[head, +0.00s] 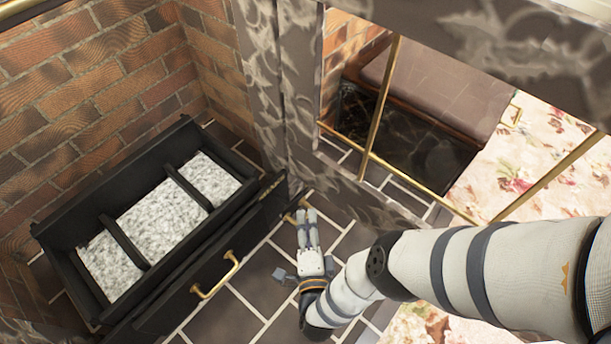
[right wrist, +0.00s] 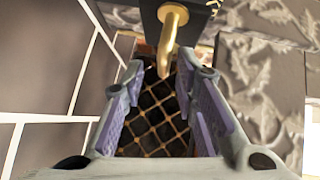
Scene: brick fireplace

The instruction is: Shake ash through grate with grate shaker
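The black grate (head: 70,252) stands against the brick wall at the left of the head view, with pale grey ash (head: 160,225) between its black bars. A brass handle (head: 215,276) sits on its long dark front. A smaller hooked brass handle (right wrist: 172,35) at the grate's right end looks like the grate shaker. My right gripper (head: 307,212) points up the picture beside that end. In the right wrist view its two fingers (right wrist: 162,72) are apart, with the brass handle at the gap near their tips. Contact cannot be told. My left gripper is not in view.
A patterned stone surround (head: 285,90) rises close to my right gripper. Brass-framed screen bars (head: 380,110) stand to its right, and brass mesh (right wrist: 158,125) shows beyond the fingers. Dark tiled floor (head: 255,290) is clear in front of the grate. A floral carpet (head: 560,150) lies right.

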